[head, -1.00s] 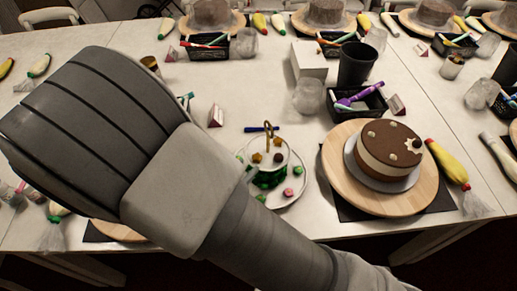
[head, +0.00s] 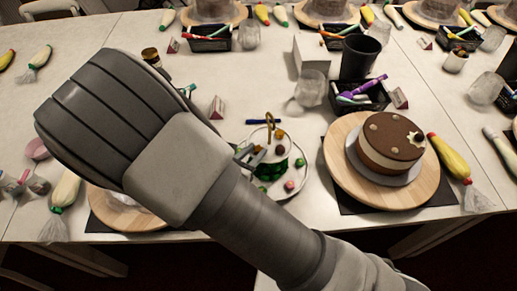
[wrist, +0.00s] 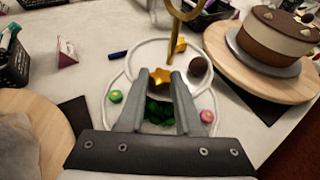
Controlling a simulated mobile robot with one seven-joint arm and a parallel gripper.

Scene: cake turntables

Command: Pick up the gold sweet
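The gold sweet (wrist: 160,78) is star-shaped and lies on the upper tier of a two-tier stand (wrist: 133,62), in the wrist view. My gripper (wrist: 159,85) is open, with one finger on each side of the star near the fingertips. I cannot tell whether the fingers touch it. In the head view, my gripper (head: 246,158) is at the left side of the stand (head: 301,160), mostly hidden by my arm. A second gold piece (wrist: 181,46) lies farther back by the stand's gold handle (wrist: 172,40).
A dark round sweet (wrist: 198,67) sits right of the star. Pink and green sweets (wrist: 207,116) lie on the lower tier. A brown cake (head: 389,143) on a wooden turntable (head: 337,172) stands to the right. A black cup (head: 359,57) stands behind.

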